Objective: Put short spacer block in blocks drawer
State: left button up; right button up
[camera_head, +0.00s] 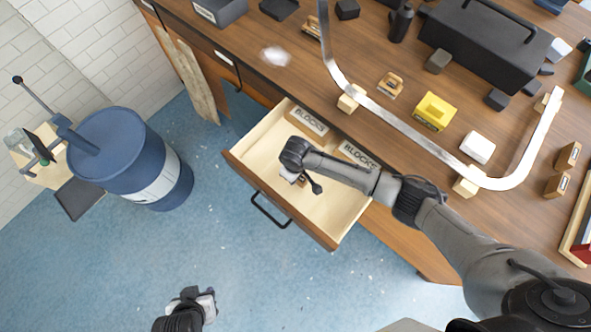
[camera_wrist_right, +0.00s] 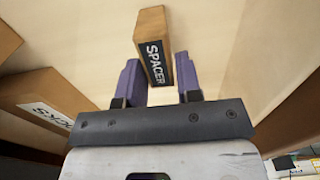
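The short spacer block (camera_wrist_right: 155,47) is a small wooden block with a dark label reading SPACER. In the right wrist view its lower part is between the two purple fingers of my right gripper (camera_wrist_right: 160,78), which are close along both its sides. The open blocks drawer (camera_head: 256,191) is pale wood, and my right gripper (camera_head: 292,178) is inside its outline in the head view. My arm hides part of the drawer and most of the block there. My left gripper (camera_head: 195,300) is low over the floor, away from the drawer; its fingers are unclear.
Wooden boxes labelled BLOCKS (camera_head: 307,124) lie along the drawer's back side. The workbench (camera_head: 270,80) holds a bent pale strip, a yellow block (camera_head: 434,111) and a black toolbox (camera_head: 485,42). A blue barrel (camera_head: 130,158) stands at left. The floor before the drawer is clear.

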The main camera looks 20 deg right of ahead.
jog(key=o, duration=0.3)
notch_tip(320, 180, up, 12)
jog(key=p, duration=0.2)
jog(key=shift+r, duration=0.2)
dwell(0.4)
